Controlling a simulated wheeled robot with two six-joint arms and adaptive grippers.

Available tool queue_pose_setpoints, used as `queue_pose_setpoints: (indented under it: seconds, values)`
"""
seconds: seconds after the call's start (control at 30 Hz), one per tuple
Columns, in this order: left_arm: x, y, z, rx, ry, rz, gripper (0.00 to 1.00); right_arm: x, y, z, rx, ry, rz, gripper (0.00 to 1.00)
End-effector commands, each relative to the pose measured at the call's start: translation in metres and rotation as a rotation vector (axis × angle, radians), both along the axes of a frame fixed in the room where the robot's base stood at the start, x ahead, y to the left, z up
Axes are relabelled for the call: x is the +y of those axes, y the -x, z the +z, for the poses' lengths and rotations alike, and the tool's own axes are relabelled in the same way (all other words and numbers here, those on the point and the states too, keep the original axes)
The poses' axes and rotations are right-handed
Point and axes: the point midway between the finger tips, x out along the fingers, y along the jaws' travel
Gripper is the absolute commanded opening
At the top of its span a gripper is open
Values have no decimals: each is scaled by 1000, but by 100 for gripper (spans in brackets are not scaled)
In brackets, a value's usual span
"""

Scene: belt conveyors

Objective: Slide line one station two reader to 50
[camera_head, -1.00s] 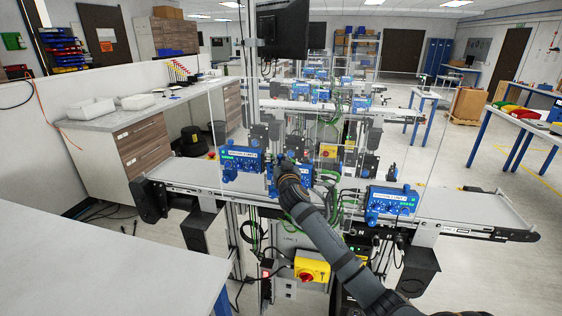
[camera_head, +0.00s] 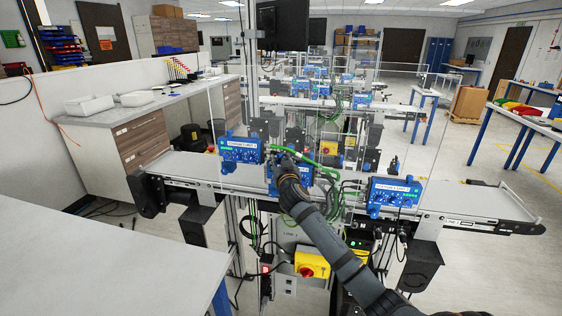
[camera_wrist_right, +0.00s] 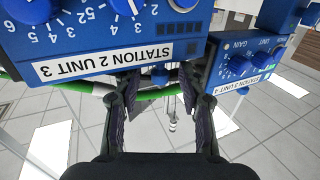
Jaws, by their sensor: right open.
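The station 2 reader (camera_head: 304,176) is the middle blue box on the nearest conveyor, partly hidden behind my right gripper (camera_head: 284,160). In the right wrist view its blue face (camera_wrist_right: 100,40) fills the upper left, with a white label reading "STATION 2 UNIT 3", large blue dials and a dark slotted strip (camera_wrist_right: 150,52). My right gripper (camera_wrist_right: 160,98) is open there, its two dark fingers just below the box's lower edge. Nothing is visibly held between them. I cannot tell whether a finger touches the box. My left gripper is out of view.
Other blue boxes stand left (camera_head: 240,150) and right (camera_head: 395,191) on the same conveyor (camera_head: 190,167). The right one's label (camera_wrist_right: 243,82) reads "STATION 3 UNIT 4". Green cables (camera_head: 322,165) and clear panels are close to my right arm. A white table (camera_head: 100,265) is front left.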

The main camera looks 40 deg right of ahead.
Motion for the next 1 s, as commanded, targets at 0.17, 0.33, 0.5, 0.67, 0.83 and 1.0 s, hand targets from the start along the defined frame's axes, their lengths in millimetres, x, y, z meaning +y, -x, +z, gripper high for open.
queue_pose_setpoints:
  seconds: [0.17,0.33,0.5,0.67,0.83,1.0]
  values:
    - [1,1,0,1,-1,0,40,4,8,1,-1,3,1,41]
    - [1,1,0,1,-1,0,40,21,41,0,2,6,3,41]
    - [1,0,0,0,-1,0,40,40,78,-1,3,4,3,41]
    - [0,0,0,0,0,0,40,51,100,0,2,4,2,41]
    - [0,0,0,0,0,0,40,55,107,0,1,0,1,41]
    - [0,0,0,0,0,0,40,55,107,0,0,0,0,41]
